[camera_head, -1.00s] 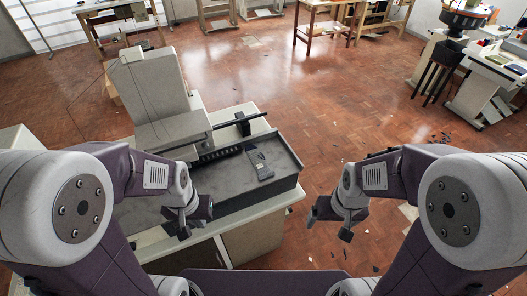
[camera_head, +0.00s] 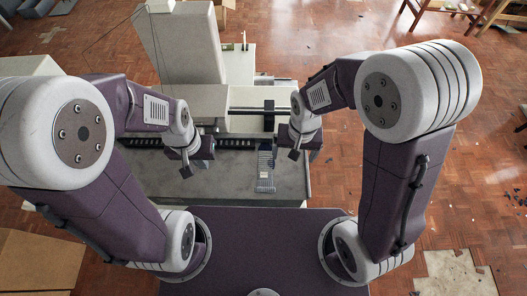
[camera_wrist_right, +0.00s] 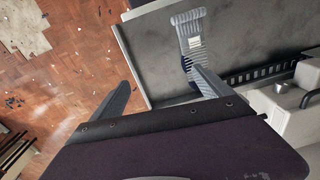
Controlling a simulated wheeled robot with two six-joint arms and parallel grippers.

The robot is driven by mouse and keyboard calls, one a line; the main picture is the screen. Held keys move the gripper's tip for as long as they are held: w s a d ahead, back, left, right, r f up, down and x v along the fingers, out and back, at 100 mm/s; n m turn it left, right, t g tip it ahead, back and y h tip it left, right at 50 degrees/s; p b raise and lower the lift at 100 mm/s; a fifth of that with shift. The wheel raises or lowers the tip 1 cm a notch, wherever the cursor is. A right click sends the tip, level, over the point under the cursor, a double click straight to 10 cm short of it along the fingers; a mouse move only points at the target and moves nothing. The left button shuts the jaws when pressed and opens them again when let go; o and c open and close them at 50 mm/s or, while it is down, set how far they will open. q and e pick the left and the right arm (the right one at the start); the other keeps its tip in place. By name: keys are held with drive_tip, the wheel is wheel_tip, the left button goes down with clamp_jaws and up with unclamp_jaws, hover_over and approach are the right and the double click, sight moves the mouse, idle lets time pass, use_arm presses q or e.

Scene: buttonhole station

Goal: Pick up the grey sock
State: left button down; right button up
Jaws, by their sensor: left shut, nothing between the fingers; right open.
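The grey sock (camera_head: 266,181) lies flat on the dark grey bed (camera_head: 230,178) of the machine, near its right end in the head view. In the right wrist view the sock (camera_wrist_right: 190,36) shows a ribbed cuff, a white label and a darker blue part, partly hidden behind a finger. My right gripper (camera_head: 305,156) is open and empty, above and to the right of the sock. Its spread fingers (camera_wrist_right: 161,77) show in the right wrist view, one overlapping the sock. My left gripper (camera_head: 198,166) is shut and empty over the bed, left of the sock.
The machine's tall grey head (camera_head: 186,45) and a dark rail (camera_head: 262,110) stand behind the bed. A toothed black strip (camera_head: 236,143) runs along its back. A cardboard box (camera_head: 40,262) is at lower left. Parquet floor (camera_head: 400,225) with scattered scraps lies to the right.

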drive_tip(key=s+a+f+p, duration=0.1)
drive_tip(key=a, duration=0.7)
hover_over(265, 175)
drive_tip(key=shift+n+g, duration=0.3)
drive_tip(key=shift+n, duration=0.1)
drive_tip(key=shift+d+f+p, duration=0.1)
drive_tip(key=shift+f+p, duration=0.25)
drive_tip(key=shift+f, duration=2.2)
wheel_tip(265, 175, down, 4)
drive_tip(key=shift+f+p, duration=0.25)
drive_tip(key=shift+p, duration=0.35)
drive_tip(key=c, duration=1.6)
drive_tip(key=shift+o, duration=0.2)
drive_tip(key=shift+r, duration=0.4)
drive_tip(key=r, duration=0.2)
drive_tip(key=r+b, duration=0.1)
drive_tip(key=shift+s+r, duration=0.35)
drive_tip(key=shift+r, duration=0.05)
drive_tip(key=s+r+b, duration=0.1)
drive_tip(key=s+r, duration=0.5)
drive_tip(key=s, duration=0.5)
drive_tip(key=shift+r, duration=0.25)
